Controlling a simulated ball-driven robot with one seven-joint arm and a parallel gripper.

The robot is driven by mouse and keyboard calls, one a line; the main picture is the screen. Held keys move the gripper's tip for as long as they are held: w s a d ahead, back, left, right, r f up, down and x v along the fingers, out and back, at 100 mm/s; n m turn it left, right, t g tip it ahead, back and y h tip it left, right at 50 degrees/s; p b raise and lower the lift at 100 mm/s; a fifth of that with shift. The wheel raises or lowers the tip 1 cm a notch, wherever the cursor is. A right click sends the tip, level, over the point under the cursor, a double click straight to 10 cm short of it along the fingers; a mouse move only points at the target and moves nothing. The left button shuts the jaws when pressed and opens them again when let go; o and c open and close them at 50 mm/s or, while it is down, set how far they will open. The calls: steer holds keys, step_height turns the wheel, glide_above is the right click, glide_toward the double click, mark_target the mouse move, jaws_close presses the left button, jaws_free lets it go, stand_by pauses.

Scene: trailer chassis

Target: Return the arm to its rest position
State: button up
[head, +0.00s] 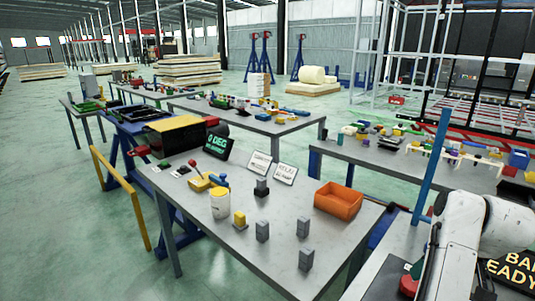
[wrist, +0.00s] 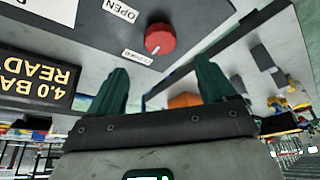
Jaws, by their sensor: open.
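In the wrist view, my gripper (wrist: 162,80) has its two dark green fingers spread wide apart with nothing between them. A red knob (wrist: 160,38) on a grey panel (wrist: 95,35) shows beyond the fingertips, apart from them. Labels beside it read "OPEN" and a smaller, unclear word. In the head view, my white arm link (head: 475,235) stands at the lower right, near the blue post.
A black "4.0 BAR READY" sign (wrist: 35,78) is close beside the gripper. A blue post (head: 430,170) stands by the arm. The grey table (head: 215,245) holds an orange bin (head: 338,200), a white cup (head: 220,204) and several grey blocks. Green floor is open at the left.

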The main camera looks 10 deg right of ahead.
steer(key=shift+h, duration=0.5)
steer(key=s+f, duration=0.1)
steer(key=s+a+f, duration=0.1)
steer(key=f, duration=0.1)
steer(key=s+a+f, duration=0.1)
steer(key=s+f, duration=0.1)
steer(key=shift+a+f, duration=0.1)
steer(key=shift+n, duration=0.3)
steer(key=s+a+f, duration=0.4)
steer(key=s+a, duration=0.1)
steer(key=shift+f, duration=0.4)
steer(key=s+a+f+y, duration=0.1)
steer(key=s+a+f, duration=0.4)
steer(key=s+a, duration=0.6)
steer(key=shift+n+t+y, duration=0.3)
steer(key=s+f+g, duration=0.1)
steer(key=s+f, duration=0.1)
steer(key=s, duration=0.1)
steer(key=s+d+f+g, duration=0.1)
steer(key=s+f, duration=0.1)
steer(key=s, duration=0.1)
steer(key=s+f+g, duration=0.2)
steer(key=s, duration=0.2)
steer(key=shift+d, duration=0.25)
steer(key=shift+c, duration=0.3)
